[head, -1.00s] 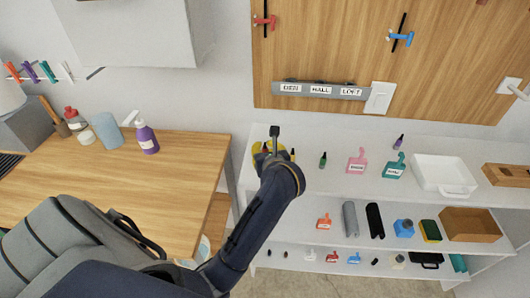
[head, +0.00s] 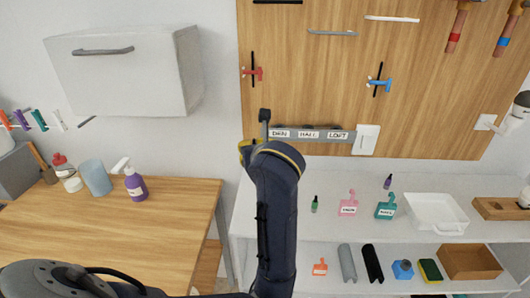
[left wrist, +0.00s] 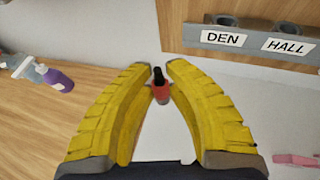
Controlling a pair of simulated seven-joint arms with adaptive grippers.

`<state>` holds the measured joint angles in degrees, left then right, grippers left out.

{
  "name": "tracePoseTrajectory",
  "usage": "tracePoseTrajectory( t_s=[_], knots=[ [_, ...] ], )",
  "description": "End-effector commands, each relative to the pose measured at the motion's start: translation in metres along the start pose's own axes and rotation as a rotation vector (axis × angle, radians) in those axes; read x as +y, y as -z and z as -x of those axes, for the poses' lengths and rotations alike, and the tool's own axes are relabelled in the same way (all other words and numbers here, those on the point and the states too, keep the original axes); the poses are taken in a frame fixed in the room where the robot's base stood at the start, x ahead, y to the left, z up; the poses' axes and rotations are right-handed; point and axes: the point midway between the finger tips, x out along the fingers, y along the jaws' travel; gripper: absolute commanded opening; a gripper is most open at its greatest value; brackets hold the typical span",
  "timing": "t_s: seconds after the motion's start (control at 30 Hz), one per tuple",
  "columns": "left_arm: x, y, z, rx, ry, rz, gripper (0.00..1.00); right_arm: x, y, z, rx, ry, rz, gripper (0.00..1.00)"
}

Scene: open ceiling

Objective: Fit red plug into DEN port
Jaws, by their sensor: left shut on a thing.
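My left gripper (head: 250,149) shows in the head view with its yellow fingers mostly hidden behind my dark wrist. In the left wrist view, its two yellow fingers (left wrist: 162,80) are shut on the red plug (left wrist: 160,94), whose black tip points up and away. The grey port rail (head: 358,136) is on the wooden board, labelled DEN, HALL and LOFT. The DEN port (left wrist: 225,20) is a round dark opening above its label in the left wrist view, to the upper right of the plug and apart from it. My right gripper is not in view.
A white switch plate (head: 367,139) sits at the rail's right end. Red (head: 252,73) and blue (head: 380,81) fittings are on the board above. Below is a white shelf (head: 330,229) with bottles, scoops and a tray (head: 437,224). A wooden counter (head: 150,215) stands left.

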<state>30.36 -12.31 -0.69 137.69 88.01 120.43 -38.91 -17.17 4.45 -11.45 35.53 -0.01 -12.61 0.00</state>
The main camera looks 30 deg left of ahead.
Motion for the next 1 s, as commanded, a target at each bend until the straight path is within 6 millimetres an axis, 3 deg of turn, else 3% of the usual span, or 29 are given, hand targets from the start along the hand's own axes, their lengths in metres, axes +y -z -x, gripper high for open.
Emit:
tracePoseTrajectory(
  t_s=[0.17,0.27,0.7,1.0],
  knots=[
    [-0.003,-0.006,0.003,-0.001,0.012,-0.008,0.0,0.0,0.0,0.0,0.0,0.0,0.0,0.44],
    [-0.014,-0.007,0.003,0.0,0.057,-0.028,0.0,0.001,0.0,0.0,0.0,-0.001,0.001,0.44],
    [-0.118,0.002,0.011,-0.005,0.491,-0.202,0.0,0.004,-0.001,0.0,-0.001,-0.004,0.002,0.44],
    [-0.158,0.012,0.022,0.0,0.682,-0.273,0.0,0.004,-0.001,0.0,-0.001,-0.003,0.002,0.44]
  ],
)
